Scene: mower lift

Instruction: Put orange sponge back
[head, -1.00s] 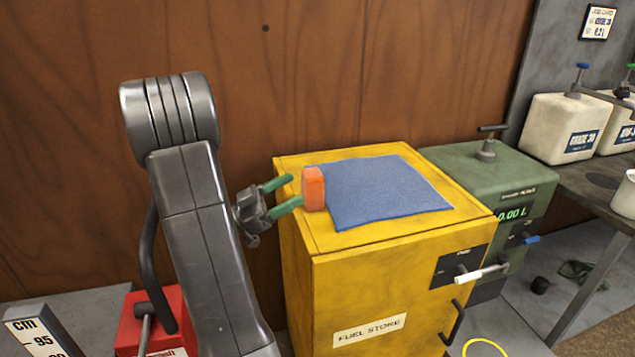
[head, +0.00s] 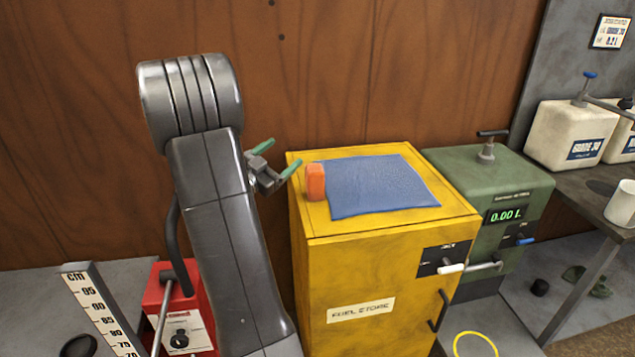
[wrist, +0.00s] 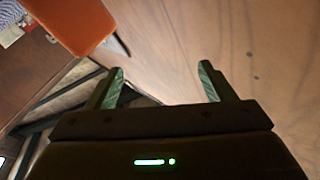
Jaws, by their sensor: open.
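The orange sponge (head: 315,182) stands on the yellow fuel store cabinet (head: 390,238), at the left edge of a blue cloth (head: 382,186). Whether it touches the cloth, I cannot tell. My gripper (head: 281,157) is open and empty, up and to the left of the sponge, apart from it. In the wrist view the sponge (wrist: 72,22) shows large at the upper left, outside the jaws. The space between my green fingertips (wrist: 162,76) is empty, with the brown wall behind.
A green dispenser (head: 490,190) stands right of the cabinet. A bench with white containers (head: 570,134) and a white mug (head: 622,203) is at the far right. A red box (head: 182,320) and a cm scale (head: 103,310) are at the lower left. The brown wall is close behind.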

